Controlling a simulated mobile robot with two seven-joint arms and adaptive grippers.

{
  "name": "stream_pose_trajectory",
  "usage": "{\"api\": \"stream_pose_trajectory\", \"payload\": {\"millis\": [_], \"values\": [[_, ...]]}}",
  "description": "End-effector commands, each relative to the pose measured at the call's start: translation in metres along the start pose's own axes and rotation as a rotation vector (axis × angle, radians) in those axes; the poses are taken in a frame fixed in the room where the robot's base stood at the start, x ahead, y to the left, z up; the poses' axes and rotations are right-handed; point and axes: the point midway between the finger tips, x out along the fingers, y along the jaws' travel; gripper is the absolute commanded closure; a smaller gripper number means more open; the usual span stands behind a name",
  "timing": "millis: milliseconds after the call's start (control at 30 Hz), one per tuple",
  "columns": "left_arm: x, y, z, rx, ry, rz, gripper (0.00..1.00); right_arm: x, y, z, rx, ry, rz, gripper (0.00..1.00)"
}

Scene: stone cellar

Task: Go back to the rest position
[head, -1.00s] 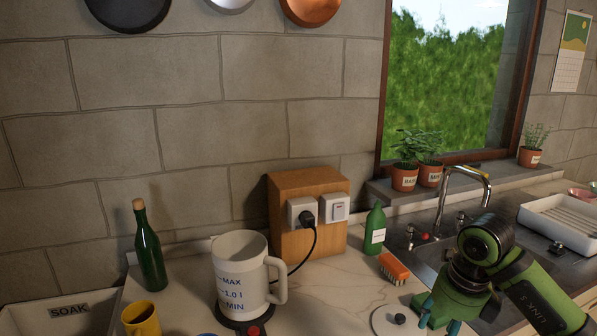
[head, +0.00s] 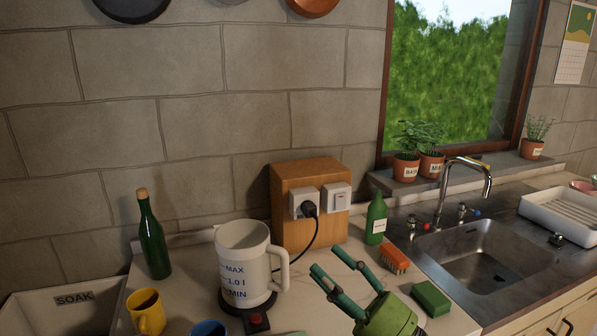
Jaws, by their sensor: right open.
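My right gripper (head: 327,260) is open and empty. It reaches in from the bottom edge, its two green fingers pointing up and left over the counter, right of the kettle. My left gripper is not in view. The white kettle (head: 245,262) stands upright on its dark base, its top open and its handle to the right.
A green bottle (head: 152,240), yellow mug (head: 147,313) and blue cup (head: 208,328) stand left. Right are a soap bottle (head: 376,220), orange brush (head: 394,261), green sponge (head: 431,299), sink (head: 485,258) and tap (head: 466,165). A cord runs from the socket block (head: 290,185).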

Motion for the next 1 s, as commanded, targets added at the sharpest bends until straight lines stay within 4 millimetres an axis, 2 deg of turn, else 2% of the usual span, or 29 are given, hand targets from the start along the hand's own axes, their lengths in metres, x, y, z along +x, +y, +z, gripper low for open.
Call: {"api": "stream_pose_trajectory", "payload": {"millis": [100,167,200,267,300,367,400,500,600,800,1000], "values": [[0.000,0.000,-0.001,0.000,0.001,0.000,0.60,-0.034,-0.003,0.045,0.235,-0.341,0.077,0.51],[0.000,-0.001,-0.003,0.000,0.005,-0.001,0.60,-0.060,-0.015,0.067,0.352,-0.519,0.088,0.51],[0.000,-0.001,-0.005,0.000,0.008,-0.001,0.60,-0.080,-0.026,0.079,0.430,-0.638,0.084,0.51],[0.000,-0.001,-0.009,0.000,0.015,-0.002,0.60,-0.115,-0.048,0.091,0.548,-0.817,0.062,0.51],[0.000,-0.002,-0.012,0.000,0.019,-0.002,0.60,-0.139,-0.065,0.095,0.625,-0.935,0.037,0.51],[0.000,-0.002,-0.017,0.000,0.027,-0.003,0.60,-0.177,-0.092,0.092,0.737,-1.103,-0.016,0.51],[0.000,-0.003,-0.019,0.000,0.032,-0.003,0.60,-0.202,-0.110,0.086,0.808,-1.208,-0.058,0.51],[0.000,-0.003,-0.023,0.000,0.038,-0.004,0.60,-0.256,-0.146,0.059,0.961,-1.430,-0.181,0.51],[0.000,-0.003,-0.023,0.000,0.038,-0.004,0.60,-0.296,-0.170,0.026,1.076,-1.588,-0.298,0.51],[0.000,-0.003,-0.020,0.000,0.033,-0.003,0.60,-0.349,-0.192,-0.038,1.236,-1.796,-0.512,0.51],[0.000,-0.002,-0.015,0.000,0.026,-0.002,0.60,-0.386,-0.197,-0.098,1.361,-1.937,-0.718,0.51]]}}
